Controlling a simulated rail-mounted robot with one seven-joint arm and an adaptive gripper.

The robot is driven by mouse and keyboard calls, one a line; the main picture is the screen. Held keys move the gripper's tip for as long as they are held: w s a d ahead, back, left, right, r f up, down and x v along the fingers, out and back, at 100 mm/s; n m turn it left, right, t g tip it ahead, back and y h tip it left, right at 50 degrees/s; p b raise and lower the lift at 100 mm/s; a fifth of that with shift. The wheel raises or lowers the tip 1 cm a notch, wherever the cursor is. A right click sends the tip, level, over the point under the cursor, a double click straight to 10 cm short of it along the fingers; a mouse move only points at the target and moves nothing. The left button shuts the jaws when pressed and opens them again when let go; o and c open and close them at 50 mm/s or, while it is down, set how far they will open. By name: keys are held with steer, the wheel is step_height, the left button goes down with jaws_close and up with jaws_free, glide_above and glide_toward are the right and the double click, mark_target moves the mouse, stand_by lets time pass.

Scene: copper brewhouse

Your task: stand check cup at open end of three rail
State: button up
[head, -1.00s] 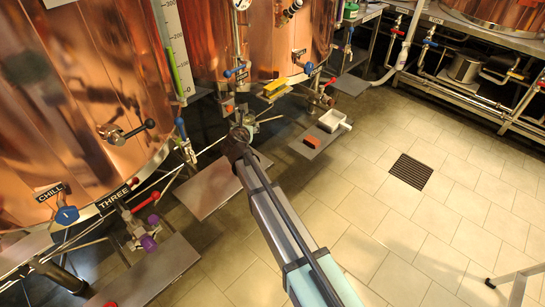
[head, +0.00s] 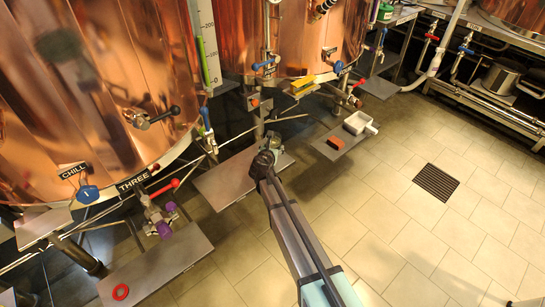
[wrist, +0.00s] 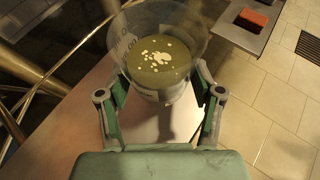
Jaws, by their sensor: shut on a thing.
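The check cup (wrist: 160,62) is a clear cup with printed marks, holding murky green liquid with pale foam flecks. In the wrist view my gripper (wrist: 160,88) is shut on it, one finger on each side, above a metal shelf plate (wrist: 92,128). In the head view my gripper (head: 268,152) is over the middle shelf plate (head: 215,186); the arm mostly hides the cup there. The THREE label (head: 133,183) is on the left copper tank, above a valve with red and purple handles (head: 160,215) and the left shelf plate (head: 165,265).
A red ring (head: 120,292) lies on the left plate. The right plate (head: 345,130) holds a red-brown block (head: 335,142) and a white tray (head: 359,123). Pipes and valve handles line the tanks' front. The tiled floor (head: 390,225) at right is open, with a drain grate (head: 436,182).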

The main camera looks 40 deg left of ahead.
steer(key=shift+f+b, duration=0.35)
steer(key=shift+f, duration=1.75)
steer(key=shift+f, duration=0.15)
steer(key=o, duration=1.6)
